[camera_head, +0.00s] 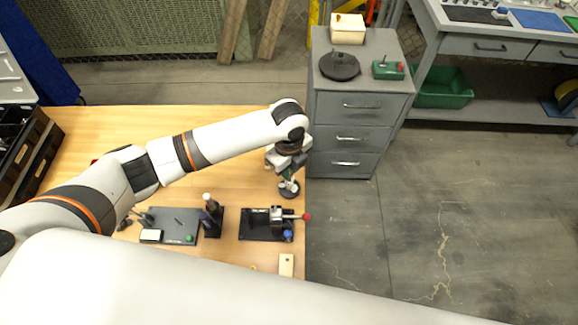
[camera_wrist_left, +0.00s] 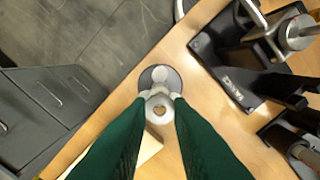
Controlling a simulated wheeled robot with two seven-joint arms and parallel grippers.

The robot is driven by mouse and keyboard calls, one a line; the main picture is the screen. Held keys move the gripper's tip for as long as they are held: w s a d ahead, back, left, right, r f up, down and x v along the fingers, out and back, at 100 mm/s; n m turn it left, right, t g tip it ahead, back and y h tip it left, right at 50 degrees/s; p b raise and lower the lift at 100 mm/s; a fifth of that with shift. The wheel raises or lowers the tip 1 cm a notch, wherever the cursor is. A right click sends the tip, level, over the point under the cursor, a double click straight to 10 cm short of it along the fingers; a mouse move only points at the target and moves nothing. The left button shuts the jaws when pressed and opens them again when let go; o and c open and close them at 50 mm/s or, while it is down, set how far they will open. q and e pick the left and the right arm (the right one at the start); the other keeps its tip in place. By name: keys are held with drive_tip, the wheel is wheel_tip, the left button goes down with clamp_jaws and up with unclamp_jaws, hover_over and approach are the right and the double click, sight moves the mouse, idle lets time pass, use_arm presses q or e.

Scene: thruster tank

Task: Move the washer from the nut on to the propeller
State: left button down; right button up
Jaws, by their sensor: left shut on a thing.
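My left gripper (camera_wrist_left: 160,103) has green fingers that close on a pale ring-shaped washer (camera_wrist_left: 159,112) with a hole in its middle. Just beyond the washer in the left wrist view is a round dark-grey base with pale rounded lobes, which looks like the propeller (camera_wrist_left: 159,76). The washer appears above and partly over it; I cannot tell whether they touch. In the head view my left gripper (camera_head: 288,178) points down at the table's right edge, over the dark round base (camera_head: 289,192). The washer is too small to make out there. I cannot identify the nut. My right gripper is not in view.
A black fixture (camera_head: 255,230) with a metal clamp and red knob stands close to the gripper. Left of it are a dark holder (camera_head: 212,222) and a grey board (camera_head: 175,222). A cream block (camera_head: 286,264) lies near the edge. A grey cabinet (camera_head: 350,105) stands beyond the table.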

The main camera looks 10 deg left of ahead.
use_arm(q)
drive_tip(key=shift+f, duration=0.15)
idle(0.3)
drive_tip(key=shift+f, duration=0.55)
drive_tip(key=shift+f, duration=0.15)
drive_tip(key=shift+f+b, duration=0.35)
drive_tip(key=shift+f, duration=0.05)
drive_tip(key=shift+f, duration=0.1)
drive_tip(key=c, duration=1.2)
unclamp_jaws()
